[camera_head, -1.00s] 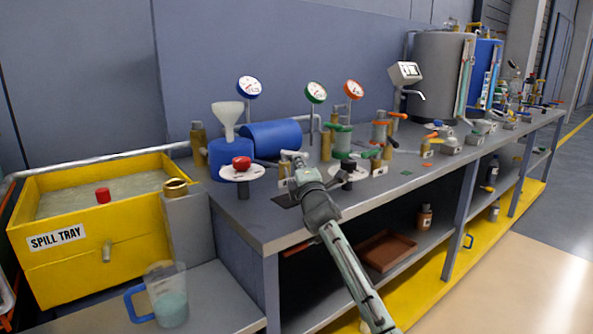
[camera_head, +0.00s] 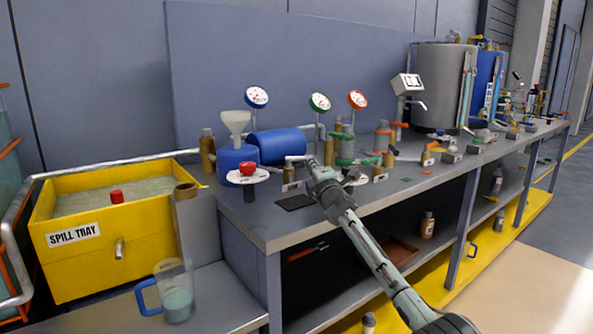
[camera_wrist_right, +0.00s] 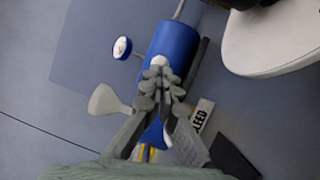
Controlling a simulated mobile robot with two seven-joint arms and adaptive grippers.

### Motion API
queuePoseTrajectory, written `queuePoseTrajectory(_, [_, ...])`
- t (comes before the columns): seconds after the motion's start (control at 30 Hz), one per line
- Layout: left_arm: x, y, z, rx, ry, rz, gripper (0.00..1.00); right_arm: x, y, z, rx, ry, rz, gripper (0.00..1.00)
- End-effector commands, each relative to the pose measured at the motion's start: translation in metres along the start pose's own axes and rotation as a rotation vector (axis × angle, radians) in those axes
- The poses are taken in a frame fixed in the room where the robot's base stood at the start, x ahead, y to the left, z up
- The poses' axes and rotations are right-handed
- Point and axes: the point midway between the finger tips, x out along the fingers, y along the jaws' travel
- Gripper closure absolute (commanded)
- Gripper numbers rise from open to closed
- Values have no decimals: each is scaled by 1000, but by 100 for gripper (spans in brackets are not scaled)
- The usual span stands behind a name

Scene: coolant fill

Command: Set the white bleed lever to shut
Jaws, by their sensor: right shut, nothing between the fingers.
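The white bleed lever (camera_head: 296,158) sits on top of a small brass valve (camera_head: 290,174) near the bench's front left end. It appears to lie roughly level, pointing right toward my right gripper. My right gripper (camera_head: 313,162) is shut and empty, with its tips close by the lever's right end; I cannot tell whether they touch. In the wrist view the shut fingertips (camera_wrist_right: 160,72) show in front of the blue tank, with a small white piece just beyond them. A label (camera_wrist_right: 201,114) reading partly "LEED" is beside the fingers. My left gripper is not in view.
A red knob on a white disc (camera_head: 247,170) stands left of the lever. The blue tank (camera_head: 280,143), funnel (camera_head: 236,122) and several gauges are behind. The yellow spill tray (camera_head: 105,255) is at far left.

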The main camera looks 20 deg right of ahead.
Motion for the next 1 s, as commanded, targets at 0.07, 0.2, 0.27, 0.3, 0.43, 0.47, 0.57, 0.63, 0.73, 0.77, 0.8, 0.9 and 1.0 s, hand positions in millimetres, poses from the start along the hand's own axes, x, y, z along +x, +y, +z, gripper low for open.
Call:
queuePoseTrajectory(0.07, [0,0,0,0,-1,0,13,1,0,5,-6,24,4,100])
queuePoseTrajectory(0.2, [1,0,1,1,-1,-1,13,3,0,7,5,100,14,100])
queuePoseTrajectory(0.27, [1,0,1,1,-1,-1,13,4,-1,8,11,133,18,100])
queuePoseTrajectory(0.3, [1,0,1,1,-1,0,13,5,0,7,14,158,22,100])
queuePoseTrajectory(0.43, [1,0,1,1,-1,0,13,7,-1,9,28,236,32,100])
queuePoseTrajectory(0.47, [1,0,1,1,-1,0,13,8,-1,8,30,256,35,100])
queuePoseTrajectory(0.57, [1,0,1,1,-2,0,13,8,-3,6,38,266,37,100])
queuePoseTrajectory(0.63, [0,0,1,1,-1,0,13,9,-3,6,38,265,37,100])
queuePoseTrajectory(0.73, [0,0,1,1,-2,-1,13,11,-3,8,37,263,37,100])
queuePoseTrajectory(0.77, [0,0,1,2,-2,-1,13,12,-3,9,37,263,37,100])
queuePoseTrajectory(0.8, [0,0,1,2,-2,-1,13,13,-3,9,37,263,37,100])
queuePoseTrajectory(0.9, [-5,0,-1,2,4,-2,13,15,-4,10,37,263,37,100])
queuePoseTrajectory(1.0, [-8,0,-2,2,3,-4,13,16,-4,10,38,263,37,100])
